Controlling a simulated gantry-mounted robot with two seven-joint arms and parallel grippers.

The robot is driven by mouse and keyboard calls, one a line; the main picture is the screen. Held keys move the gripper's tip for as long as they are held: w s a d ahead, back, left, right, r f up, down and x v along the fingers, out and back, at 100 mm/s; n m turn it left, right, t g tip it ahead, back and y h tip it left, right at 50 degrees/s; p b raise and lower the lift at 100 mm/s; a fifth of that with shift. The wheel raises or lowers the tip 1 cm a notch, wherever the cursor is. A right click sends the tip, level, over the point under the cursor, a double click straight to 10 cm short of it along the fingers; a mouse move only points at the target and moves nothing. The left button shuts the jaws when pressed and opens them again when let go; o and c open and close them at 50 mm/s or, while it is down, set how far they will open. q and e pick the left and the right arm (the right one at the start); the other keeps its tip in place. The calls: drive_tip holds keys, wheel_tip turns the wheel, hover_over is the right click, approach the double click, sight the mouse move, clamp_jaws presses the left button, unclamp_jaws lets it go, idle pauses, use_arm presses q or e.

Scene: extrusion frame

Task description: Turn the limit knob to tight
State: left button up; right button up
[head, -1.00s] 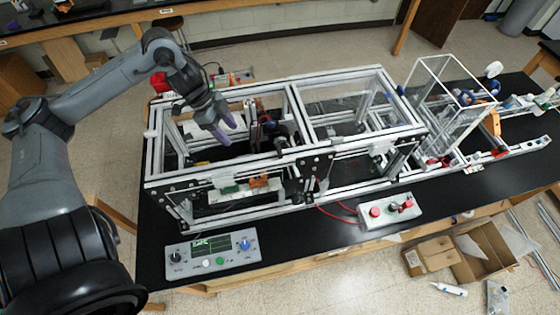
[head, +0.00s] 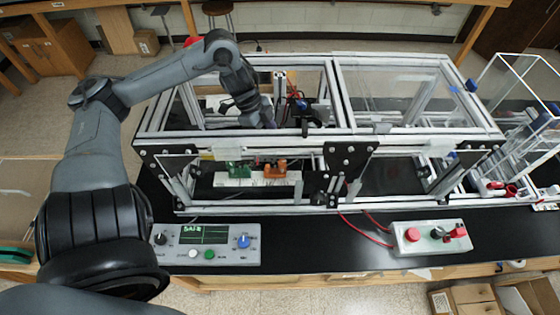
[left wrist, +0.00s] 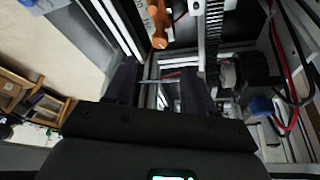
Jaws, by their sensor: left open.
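A grey control panel (head: 205,243) lies on the black bench in front of the frame. It has a black knob (head: 160,239) at its left, a blue knob (head: 243,241) at its right, and a dark screen with green lettering (head: 203,233). I cannot read which knob is the limit knob. My left gripper (head: 258,119) is over the left bay of the extrusion frame, behind its front top rail, away from the panel. In the left wrist view its dark fingers (left wrist: 160,88) are apart with nothing held between them. My right gripper is out of view.
The aluminium extrusion frame (head: 420,133) with clear panels fills the middle. Inside are orange (head: 275,170) and green (head: 238,170) parts and a gear rack (left wrist: 213,35). A box with red buttons (head: 432,237) stands front right, with red wires. The bench between panel and box is bare.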

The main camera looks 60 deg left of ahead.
use_arm(q)
drive_tip(key=b+x, duration=0.3)
drive_tip(key=x, duration=0.5)
drive_tip(key=shift+d+f, duration=0.1)
drive_tip(key=shift+f, duration=0.1)
drive_tip(key=shift+b+x, duration=0.6)
drive_tip(key=shift+x, duration=0.25)
